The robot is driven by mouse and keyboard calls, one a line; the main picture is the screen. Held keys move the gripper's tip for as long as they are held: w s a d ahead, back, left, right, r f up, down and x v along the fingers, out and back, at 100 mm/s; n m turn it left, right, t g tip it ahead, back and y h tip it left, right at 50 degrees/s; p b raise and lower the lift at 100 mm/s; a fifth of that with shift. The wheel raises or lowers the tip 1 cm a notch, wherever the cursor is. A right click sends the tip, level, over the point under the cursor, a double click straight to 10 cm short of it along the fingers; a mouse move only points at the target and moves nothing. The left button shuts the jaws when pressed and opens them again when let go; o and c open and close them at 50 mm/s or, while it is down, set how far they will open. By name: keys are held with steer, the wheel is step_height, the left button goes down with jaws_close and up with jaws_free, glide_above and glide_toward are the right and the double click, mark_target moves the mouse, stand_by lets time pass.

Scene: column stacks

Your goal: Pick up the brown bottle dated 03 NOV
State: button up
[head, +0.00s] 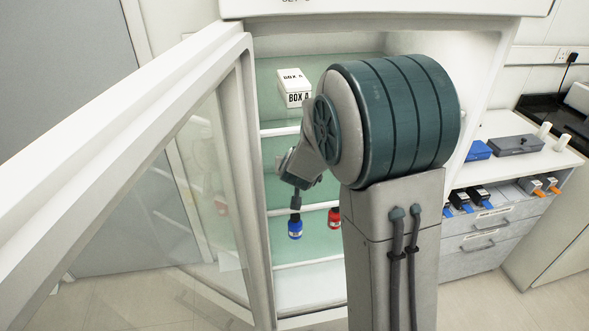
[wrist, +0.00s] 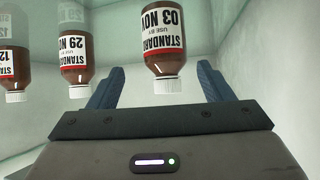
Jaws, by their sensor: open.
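The brown bottle dated 03 NOV (wrist: 166,62) shows in the wrist view at the top centre, upside down in the picture, with a white cap and a white and red label. My gripper (wrist: 158,68) is open, with one dark finger to each side of the bottle's lower part in the picture. Neither finger visibly touches it, and I cannot tell how deep between the fingers it is. In the head view I cannot make out this bottle or the fingers behind my arm.
In the wrist view, a brown bottle dated 29 NOV (wrist: 75,72) stands to the left, and another bottle (wrist: 14,62) at the far left. In the head view, the cabinet's glass door (head: 196,190) is open; a white box (head: 293,88) sits on an upper shelf.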

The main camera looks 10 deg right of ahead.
steer(key=shift+a+p+x, duration=0.2)
steer(key=shift+x, duration=1.1)
steer(key=shift+a+p+x, duration=0.2)
steer(key=shift+a+x, duration=0.05)
steer(key=shift+x, duration=1.1)
steer(key=c, duration=1.2)
